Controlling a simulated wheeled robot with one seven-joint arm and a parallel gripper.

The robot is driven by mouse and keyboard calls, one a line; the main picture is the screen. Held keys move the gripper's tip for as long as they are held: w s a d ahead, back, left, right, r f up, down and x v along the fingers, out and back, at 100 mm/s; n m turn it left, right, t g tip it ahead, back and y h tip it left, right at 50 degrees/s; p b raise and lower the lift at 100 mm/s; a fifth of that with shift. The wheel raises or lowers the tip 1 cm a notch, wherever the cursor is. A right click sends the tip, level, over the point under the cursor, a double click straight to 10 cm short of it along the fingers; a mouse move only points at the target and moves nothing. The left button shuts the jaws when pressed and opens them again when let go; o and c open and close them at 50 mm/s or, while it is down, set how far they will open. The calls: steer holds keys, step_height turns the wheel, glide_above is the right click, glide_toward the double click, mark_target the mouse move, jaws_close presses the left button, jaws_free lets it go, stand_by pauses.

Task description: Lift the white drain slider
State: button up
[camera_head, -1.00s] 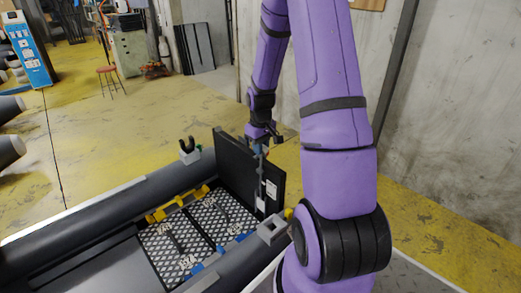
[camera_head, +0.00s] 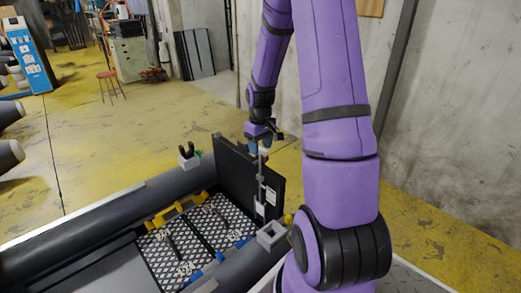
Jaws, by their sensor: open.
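The white drain slider (camera_head: 260,208) shows as a small pale piece low on the inner face of the boat's dark transom board (camera_head: 234,172). A grey upright rod or rail (camera_head: 261,178) runs up the board above it. My gripper (camera_head: 262,146) is at the top of this rod, at the board's upper edge, pointing down. It is open. The fingertips are small and partly hidden, so I cannot tell whether they touch the rod.
The grey inflatable boat's tubes (camera_head: 110,212) flank a floor with a white-patterned mat (camera_head: 193,240), yellow fittings and blue pieces. A grey oarlock mount (camera_head: 189,157) sits on the far tube. A concrete wall (camera_head: 445,120) stands at right; the yellow floor behind is open.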

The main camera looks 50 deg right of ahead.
steer(key=shift+r, duration=2.45)
steer(key=shift+a+r, duration=0.1)
steer(key=shift+r, duration=0.05)
steer(key=s+a+r+t+h, duration=0.1)
steer(key=s+a+r, duration=0.2)
steer(key=a+r, duration=0.45)
steer(key=s+a+r+t, duration=0.1)
steer(key=s+a+r, duration=0.1)
steer(key=a+r, duration=0.5)
steer(key=s+a+r+t, duration=0.1)
steer(key=s+a+r, duration=0.3)
steer(key=s, duration=0.3)
steer(key=s+a+r+t+y, duration=0.1)
steer(key=s+a+r, duration=0.3)
steer(key=s, duration=0.4)
steer(key=shift+a+n+t, duration=0.3)
steer(key=shift+a+t, duration=0.2)
steer(key=shift+t, duration=0.1)
steer(key=shift+r, duration=0.1)
